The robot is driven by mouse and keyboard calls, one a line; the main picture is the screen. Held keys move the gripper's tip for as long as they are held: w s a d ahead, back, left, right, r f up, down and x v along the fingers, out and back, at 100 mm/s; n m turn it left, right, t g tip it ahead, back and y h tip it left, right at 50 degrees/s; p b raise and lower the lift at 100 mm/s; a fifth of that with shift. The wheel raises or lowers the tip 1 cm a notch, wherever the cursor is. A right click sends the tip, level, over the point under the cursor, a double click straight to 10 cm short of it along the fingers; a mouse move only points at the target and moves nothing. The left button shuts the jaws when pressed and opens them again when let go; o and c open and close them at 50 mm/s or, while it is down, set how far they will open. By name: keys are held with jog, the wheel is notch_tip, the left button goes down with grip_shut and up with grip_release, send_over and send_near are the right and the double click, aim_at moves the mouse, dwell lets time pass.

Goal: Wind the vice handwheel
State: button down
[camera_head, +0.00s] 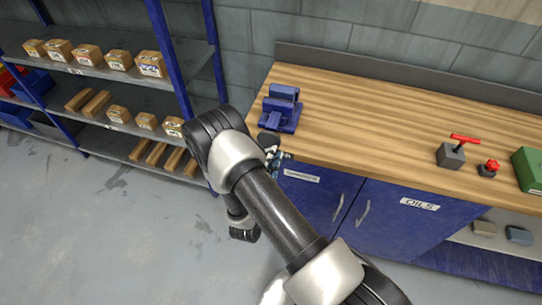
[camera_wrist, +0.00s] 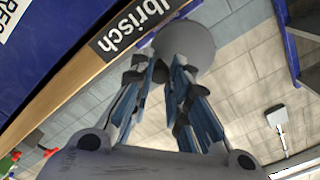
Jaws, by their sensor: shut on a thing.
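The blue vice (camera_head: 282,108) stands on the left front part of the wooden bench. Its grey handwheel (camera_head: 268,139) shows just past the bench's front edge, partly hidden by my gripper and arm. In the wrist view the handwheel (camera_wrist: 190,43) is a round grey disc beyond my fingertips. My gripper (camera_head: 272,155) is at the wheel, below and in front of the vice. In the wrist view my gripper (camera_wrist: 164,68) has its blue and dark fingers shut on the handwheel. The exact part held is hidden by the fingertips.
The wooden bench (camera_head: 370,110) has blue cabinet doors (camera_head: 318,205) beneath. A grey block with a red T-handle (camera_head: 452,155), a small red-knobbed part (camera_head: 488,168) and a green box (camera_head: 530,168) stand at right. Shelves with boxes (camera_head: 115,90) stand at left. The floor (camera_head: 90,230) is open.

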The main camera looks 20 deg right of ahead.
jog(key=shift+r+n+p, duration=0.25)
jog(key=shift+n+p, duration=0.1)
jog(key=shift+n, duration=0.5)
jog(key=shift+r+n+p, duration=0.2)
jog(key=shift+n+p, duration=0.1)
jog(key=shift+n, duration=0.55)
jog(key=shift+r+n, duration=0.2)
jog(key=shift+n, duration=0.4)
jog(key=c, duration=1.6)
grip_release()
